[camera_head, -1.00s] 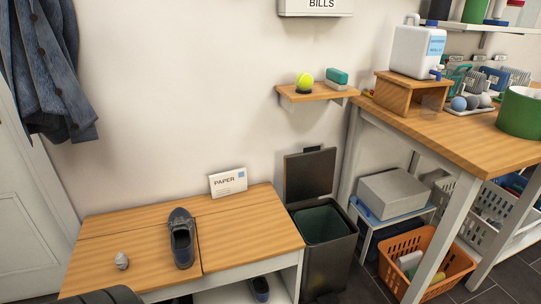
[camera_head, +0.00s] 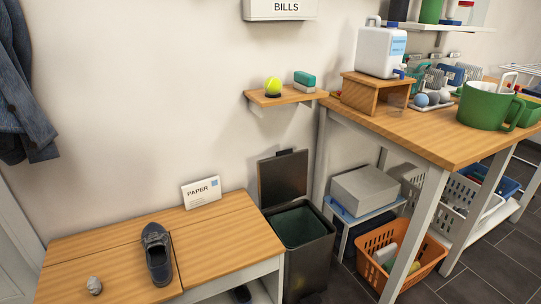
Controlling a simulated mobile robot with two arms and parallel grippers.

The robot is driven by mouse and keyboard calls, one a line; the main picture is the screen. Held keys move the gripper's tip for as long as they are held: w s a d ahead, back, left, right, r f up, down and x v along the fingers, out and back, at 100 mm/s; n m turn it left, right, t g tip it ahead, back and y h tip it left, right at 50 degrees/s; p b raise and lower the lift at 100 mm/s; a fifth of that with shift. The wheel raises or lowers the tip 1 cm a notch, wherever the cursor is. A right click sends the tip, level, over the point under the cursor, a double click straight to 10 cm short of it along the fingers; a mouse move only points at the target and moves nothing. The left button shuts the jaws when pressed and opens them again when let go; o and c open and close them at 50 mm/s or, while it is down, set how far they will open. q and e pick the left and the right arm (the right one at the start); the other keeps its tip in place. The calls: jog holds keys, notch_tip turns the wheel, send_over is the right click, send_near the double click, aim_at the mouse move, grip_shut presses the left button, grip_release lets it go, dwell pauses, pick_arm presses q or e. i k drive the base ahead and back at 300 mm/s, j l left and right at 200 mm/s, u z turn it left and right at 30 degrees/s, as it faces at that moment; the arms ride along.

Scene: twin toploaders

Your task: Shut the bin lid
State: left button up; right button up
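The dark bin (camera_head: 308,257) stands on the floor between the low wooden bench and the tall workbench. Its lid (camera_head: 283,178) is open, standing upright at the back of the bin against the wall. The greenish inside of the bin shows below the lid. Neither of my grippers is in view, so I cannot see whether they are open or shut.
The low bench (camera_head: 222,236) holds a dark shoe (camera_head: 157,254), a PAPER card (camera_head: 201,192) and a small grey object (camera_head: 94,285). A small shelf (camera_head: 286,97) is above the bin. The workbench (camera_head: 430,137) and an orange basket (camera_head: 428,263) are at right.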

aim_at(282, 178)
jog(key=i+z, duration=0.1)
jog(key=i, duration=0.35)
jog(key=i+j, duration=0.15)
jog(key=i, duration=0.35)
jog(key=z, duration=0.05)
